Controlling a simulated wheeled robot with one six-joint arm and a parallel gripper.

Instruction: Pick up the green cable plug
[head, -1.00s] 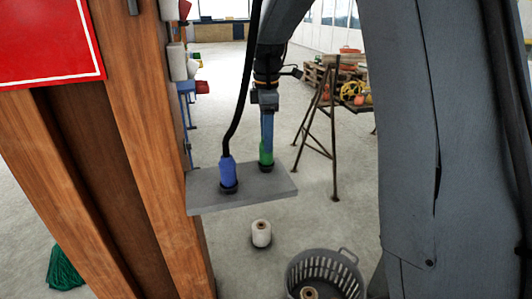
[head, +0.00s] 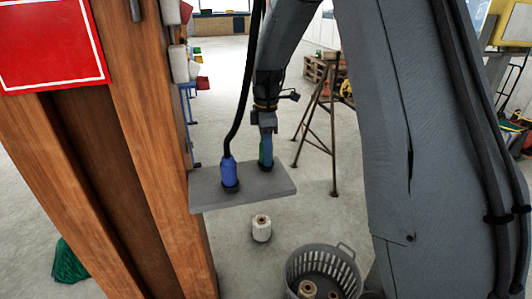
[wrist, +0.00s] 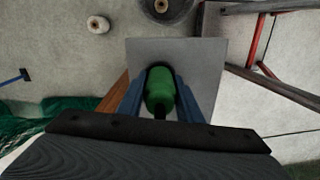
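The green cable plug (wrist: 160,92) stands upright on a small grey shelf (wrist: 205,55). In the head view the green plug (head: 262,152) is partly covered by a blue finger. My gripper (head: 266,156) points down over it, one finger on each side. In the wrist view my gripper (wrist: 161,76) looks open, with narrow dark gaps between the fingers and the plug. Firm contact does not show.
A blue plug (head: 229,172) with a black cable stands on the shelf just left of the green one. A wooden post (head: 150,130) borders the shelf's left side. A white spool (head: 261,228) and a grey basket (head: 322,262) are on the floor below.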

